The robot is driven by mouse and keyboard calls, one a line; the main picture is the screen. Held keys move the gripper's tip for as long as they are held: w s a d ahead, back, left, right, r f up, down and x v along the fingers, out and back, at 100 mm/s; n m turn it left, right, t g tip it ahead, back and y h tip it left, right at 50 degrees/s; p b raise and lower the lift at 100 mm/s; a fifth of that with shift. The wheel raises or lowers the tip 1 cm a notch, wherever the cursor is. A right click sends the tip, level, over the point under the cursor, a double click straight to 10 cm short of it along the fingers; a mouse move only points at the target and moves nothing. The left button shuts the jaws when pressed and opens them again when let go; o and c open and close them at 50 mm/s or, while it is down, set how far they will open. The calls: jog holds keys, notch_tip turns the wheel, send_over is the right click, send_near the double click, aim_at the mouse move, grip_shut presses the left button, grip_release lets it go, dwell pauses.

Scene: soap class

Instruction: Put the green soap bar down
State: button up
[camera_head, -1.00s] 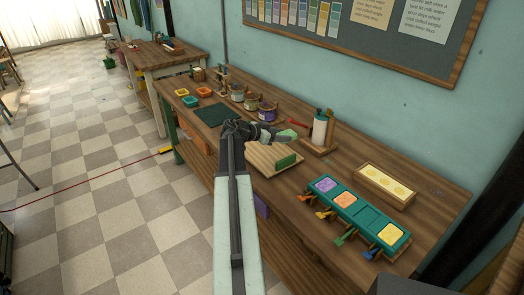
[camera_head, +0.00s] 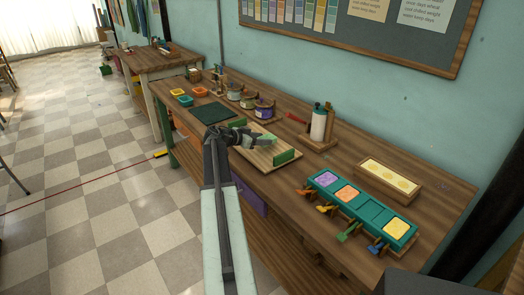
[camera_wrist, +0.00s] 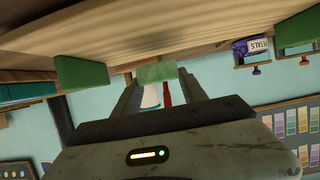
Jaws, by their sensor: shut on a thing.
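The green soap bar (camera_wrist: 157,73) is pale green and sits between my fingertips in the wrist view. My gripper (camera_head: 264,139) is shut on it, over the wooden board (camera_head: 262,157) in the head view. The board has a green block at its near right end (camera_head: 284,156) and another at its far left end (camera_head: 237,124). In the wrist view the bar is close to the board's surface (camera_wrist: 120,30); I cannot tell if they touch. In the head view my gripper partly hides the bar.
A dark green mat (camera_head: 216,115) lies left of the board. Several jars (camera_head: 264,108) stand behind it. A white bottle (camera_head: 318,124) stands in a wooden holder to the right. A teal tray of coloured bars (camera_head: 372,212) and a wooden mould (camera_head: 388,180) lie further right.

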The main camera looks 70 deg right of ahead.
notch_tip(320, 180, down, 4)
jog(key=b, duration=0.2)
jog(key=shift+r+b, duration=0.15)
jog(key=shift+b, duration=0.25)
jog(key=shift+r, duration=0.2)
jog(key=shift+f, duration=0.1)
jog(key=o, duration=1.4)
